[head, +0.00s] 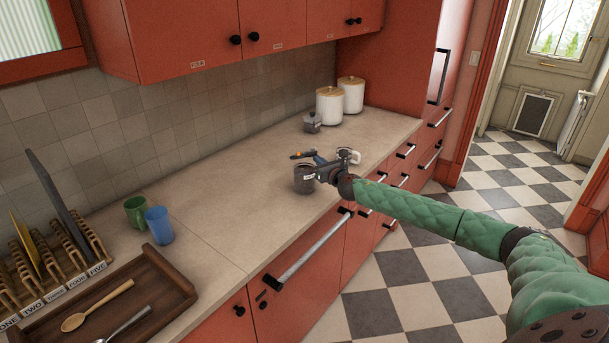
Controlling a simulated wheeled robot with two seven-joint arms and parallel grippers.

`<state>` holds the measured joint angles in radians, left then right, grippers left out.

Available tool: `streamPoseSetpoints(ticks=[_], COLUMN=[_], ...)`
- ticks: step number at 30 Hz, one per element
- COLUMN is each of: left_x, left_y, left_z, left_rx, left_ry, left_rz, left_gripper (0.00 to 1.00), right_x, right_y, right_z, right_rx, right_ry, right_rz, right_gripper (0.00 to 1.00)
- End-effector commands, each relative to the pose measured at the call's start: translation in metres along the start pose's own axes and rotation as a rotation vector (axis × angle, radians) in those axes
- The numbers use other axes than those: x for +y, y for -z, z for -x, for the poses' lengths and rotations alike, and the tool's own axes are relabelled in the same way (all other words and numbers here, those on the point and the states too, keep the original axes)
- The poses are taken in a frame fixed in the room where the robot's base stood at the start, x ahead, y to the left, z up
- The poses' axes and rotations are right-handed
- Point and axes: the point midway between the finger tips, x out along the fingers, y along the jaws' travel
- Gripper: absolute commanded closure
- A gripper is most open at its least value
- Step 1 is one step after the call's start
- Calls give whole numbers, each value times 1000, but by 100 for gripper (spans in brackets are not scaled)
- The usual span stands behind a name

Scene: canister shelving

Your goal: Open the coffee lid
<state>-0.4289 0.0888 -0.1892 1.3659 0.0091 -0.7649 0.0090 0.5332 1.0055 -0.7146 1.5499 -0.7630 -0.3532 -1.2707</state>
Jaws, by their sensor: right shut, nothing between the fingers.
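A small dark brown canister (304,186) with a pale label stands near the front edge of the counter. My right gripper (312,173) reaches in from the right, with its fingers at the canister's upper right side. It is shut and holds nothing. The fingers partly overlap the canister, so I cannot tell whether they touch it or whether its lid is on. Two white canisters with wooden lids, a front one (329,108) and a rear one (352,97), stand at the far end with lids on. No coffee lettering is readable. My left gripper is out of view.
A grey moka pot (312,123) stands before the white canisters, and a white mug (354,157) is behind my gripper. A green mug (135,212), blue cup (159,226), wooden tray (173,283) and slotted rack (75,262) are at left. The middle counter (225,195) is clear.

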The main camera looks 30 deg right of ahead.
Motion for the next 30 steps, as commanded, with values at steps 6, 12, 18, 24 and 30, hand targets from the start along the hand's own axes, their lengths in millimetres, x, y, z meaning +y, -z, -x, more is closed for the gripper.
streamPoseSetpoints(ticks=[6,12,18,24,30], left_x=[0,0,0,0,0], left_y=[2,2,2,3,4], left_z=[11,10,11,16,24], left_rx=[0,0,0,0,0], left_ry=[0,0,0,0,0], left_rz=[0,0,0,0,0], left_gripper=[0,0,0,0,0], right_x=[0,0,0,1,1], right_y=[-12,-12,-12,-18,-26], right_z=[-3,-3,-3,-7,-13], right_rx=[0,0,0,0,0], right_ry=[0,0,0,-1,-1], right_rz=[0,0,0,-1,-1], right_gripper=[100,100,100,100,100])
